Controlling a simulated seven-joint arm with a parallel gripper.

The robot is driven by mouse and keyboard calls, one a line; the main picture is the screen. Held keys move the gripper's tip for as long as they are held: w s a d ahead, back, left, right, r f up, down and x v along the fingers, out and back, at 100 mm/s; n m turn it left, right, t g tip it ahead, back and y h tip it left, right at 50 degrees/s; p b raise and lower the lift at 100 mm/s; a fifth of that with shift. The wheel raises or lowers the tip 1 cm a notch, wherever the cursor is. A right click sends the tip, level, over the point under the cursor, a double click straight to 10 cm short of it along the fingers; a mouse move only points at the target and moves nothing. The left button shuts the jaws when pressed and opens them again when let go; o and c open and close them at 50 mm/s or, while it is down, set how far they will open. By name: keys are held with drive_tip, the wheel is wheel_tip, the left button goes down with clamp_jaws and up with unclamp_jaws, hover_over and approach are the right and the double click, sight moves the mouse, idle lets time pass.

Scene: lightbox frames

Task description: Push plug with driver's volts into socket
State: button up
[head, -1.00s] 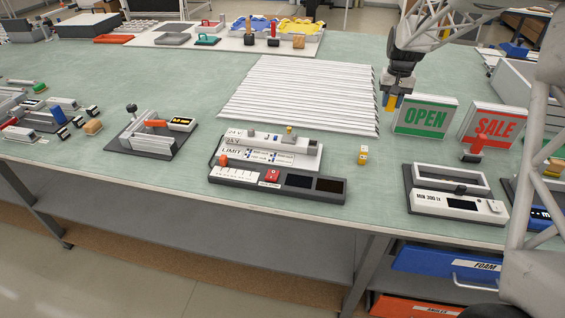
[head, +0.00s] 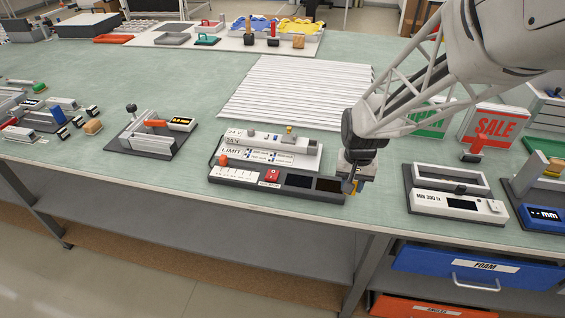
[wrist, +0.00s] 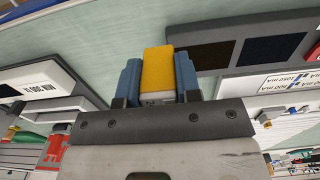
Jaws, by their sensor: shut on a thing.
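My gripper (head: 352,186) is low at the right end of the test unit, near the table's front edge. The test unit (head: 228,178) is a dark base with a red switch (head: 272,175) and two dark displays (head: 298,181). The white driver (head: 300,155) lies behind it, with volt labels at its left and the word LIMIT. I cannot make out the socket or whether the plug touches anything.
A light meter marked MIN 300 lx (head: 448,203) stands close to the right of my gripper. The SALE sign (head: 497,124) and partly hidden OPEN sign (head: 425,122) stand behind. A white slatted panel (head: 295,90) lies behind the driver. The table between the left fixture (head: 150,140) and the unit is clear.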

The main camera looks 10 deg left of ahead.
drive_tip(key=shift+s+a+f, duration=0.1)
drive_tip(key=shift+s+f, duration=0.15)
drive_tip(key=shift+s, duration=0.4)
drive_tip(key=shift+s+f, duration=0.25)
drive_tip(key=shift+s, duration=0.35)
drive_tip(key=shift+w, duration=0.1)
drive_tip(key=w+a, duration=0.1)
drive_tip(key=w, duration=0.4)
drive_tip(key=w+a+f, duration=0.1)
drive_tip(key=w, duration=0.3)
drive_tip(key=w+a, duration=0.1)
drive_tip(key=w, duration=0.4)
drive_tip(key=shift+w+a+f, duration=0.2)
drive_tip(key=shift+w+a, duration=0.1)
drive_tip(key=shift+a, duration=0.05)
drive_tip(key=shift+w+a, duration=0.1)
drive_tip(key=shift+w, duration=0.3)
drive_tip(key=shift+f, duration=1.8)
drive_tip(key=shift+f, duration=0.15)
drive_tip(key=o, duration=1)
